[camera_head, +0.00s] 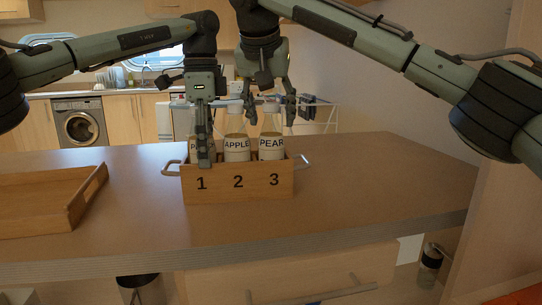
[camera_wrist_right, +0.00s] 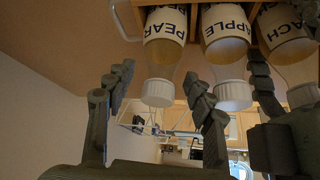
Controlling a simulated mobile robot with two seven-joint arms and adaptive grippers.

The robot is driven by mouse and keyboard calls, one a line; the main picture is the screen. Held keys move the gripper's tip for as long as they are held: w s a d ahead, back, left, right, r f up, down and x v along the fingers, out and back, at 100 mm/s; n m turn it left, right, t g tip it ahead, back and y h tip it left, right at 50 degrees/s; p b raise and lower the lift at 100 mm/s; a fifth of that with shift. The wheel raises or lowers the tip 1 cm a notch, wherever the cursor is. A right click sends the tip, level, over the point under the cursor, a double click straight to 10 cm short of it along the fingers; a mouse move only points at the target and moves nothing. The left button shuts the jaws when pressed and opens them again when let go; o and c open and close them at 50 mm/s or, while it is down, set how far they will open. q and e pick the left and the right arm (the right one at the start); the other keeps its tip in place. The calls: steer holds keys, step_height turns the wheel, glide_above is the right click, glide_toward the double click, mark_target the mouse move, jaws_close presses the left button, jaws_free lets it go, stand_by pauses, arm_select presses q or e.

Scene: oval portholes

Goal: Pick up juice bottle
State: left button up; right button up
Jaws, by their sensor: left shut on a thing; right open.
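A wooden crate (camera_head: 240,187) numbered 1, 2, 3 stands on the counter with three bottles in it. The peach bottle (camera_head: 193,150) is in compartment 1, the apple bottle (camera_head: 237,148) in 2, the pear bottle (camera_head: 271,148) in 3. My left gripper (camera_head: 205,160) reaches down over compartment 1, shut on the peach bottle and hiding much of it. My right gripper (camera_head: 270,112) is open and empty above the apple and pear bottles. In the right wrist view, its fingers (camera_wrist_right: 157,80) are apart near the white caps of the pear bottle (camera_wrist_right: 165,45) and apple bottle (camera_wrist_right: 226,40).
A wooden tray (camera_head: 50,225) lies on the counter at the left. Metal handles stick out from both crate ends (camera_head: 302,162). The counter (camera_head: 390,190) right of the crate is clear. A drying rack (camera_head: 325,115) and a washing machine (camera_head: 80,122) stand behind.

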steer(key=shift+w+f, duration=0.15)
steer(key=shift+f, duration=0.05)
jaws_close()
stand_by(0.3)
steer(key=shift+r, duration=0.1)
